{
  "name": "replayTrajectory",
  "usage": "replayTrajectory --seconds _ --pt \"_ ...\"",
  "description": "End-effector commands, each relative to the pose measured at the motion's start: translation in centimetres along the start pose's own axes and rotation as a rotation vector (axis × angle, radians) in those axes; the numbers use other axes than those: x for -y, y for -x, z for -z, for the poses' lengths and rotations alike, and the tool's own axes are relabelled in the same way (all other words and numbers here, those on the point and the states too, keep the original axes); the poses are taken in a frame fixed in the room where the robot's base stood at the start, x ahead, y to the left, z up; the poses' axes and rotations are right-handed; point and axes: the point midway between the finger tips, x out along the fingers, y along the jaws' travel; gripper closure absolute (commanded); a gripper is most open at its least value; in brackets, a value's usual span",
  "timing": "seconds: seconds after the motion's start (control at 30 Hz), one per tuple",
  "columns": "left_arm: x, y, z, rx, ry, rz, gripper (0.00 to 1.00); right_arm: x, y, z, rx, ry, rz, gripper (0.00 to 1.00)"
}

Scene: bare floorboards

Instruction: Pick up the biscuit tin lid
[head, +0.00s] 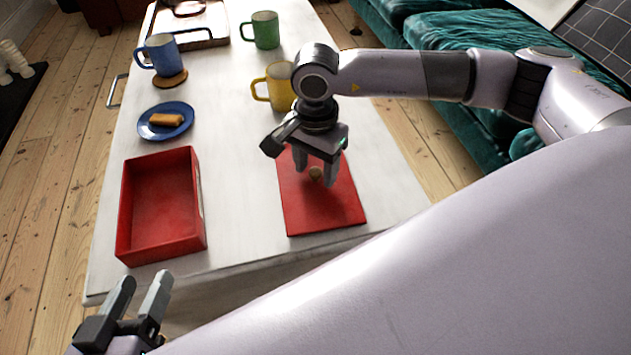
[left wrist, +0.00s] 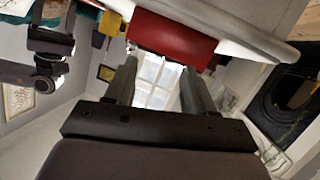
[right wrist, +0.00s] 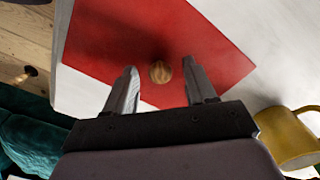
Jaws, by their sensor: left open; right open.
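The biscuit tin lid (head: 298,217) is a flat red rectangle with a small round knob (head: 316,173), lying on the white table. It also shows in the right wrist view (right wrist: 120,35), with the wooden-looking knob (right wrist: 160,72) between and just beyond the fingertips. My right gripper (head: 316,180) is open above the lid, its fingers pointing down on either side of the knob; I cannot tell if they touch the lid. The open red biscuit tin (head: 201,215) stands empty to the left. My left gripper (head: 143,287) is open and empty, in front of the table's near edge.
A yellow mug (head: 279,88) stands near my right arm. A blue mug (head: 160,55) on a coaster, a green mug (head: 265,30) and a tray (head: 216,37) are farther back. A teal sofa (head: 450,50) borders the right.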

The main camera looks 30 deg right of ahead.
Motion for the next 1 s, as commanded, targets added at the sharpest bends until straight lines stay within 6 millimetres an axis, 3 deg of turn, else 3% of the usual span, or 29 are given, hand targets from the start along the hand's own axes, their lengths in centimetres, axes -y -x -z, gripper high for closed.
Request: replayTrajectory --seconds 0.07,0.23,0.53,0.67,0.77,1.0 --pt "0.0 0.0 0.0 0.0 0.0 0.0 0.46 0.0 0.0 0.0 0.0 0.0 0.0 0.45" --pt "0.0 0.0 0.0 0.0 0.001 0.0 0.46 0.0 0.1 0.0 0.0 0.0 0.0 1.0" --pt "-0.1 0.0 0.1 0.001 0.002 -0.001 0.46 0.1 0.2 0.0 0.0 0.0 0.002 1.0" --pt "-0.3 0.1 0.4 0.006 0.012 -0.007 0.46 0.1 1.4 0.0 -0.001 0.0 0.003 1.0" --pt "-0.6 0.1 0.6 0.022 0.038 -0.02 0.46 0.1 3.4 0.0 -0.001 0.001 0.006 1.0" --pt "-1.5 -0.8 0.8 0.078 0.121 -0.05 0.46 0.1 10.3 0.0 -0.001 0.0 0.007 1.0"
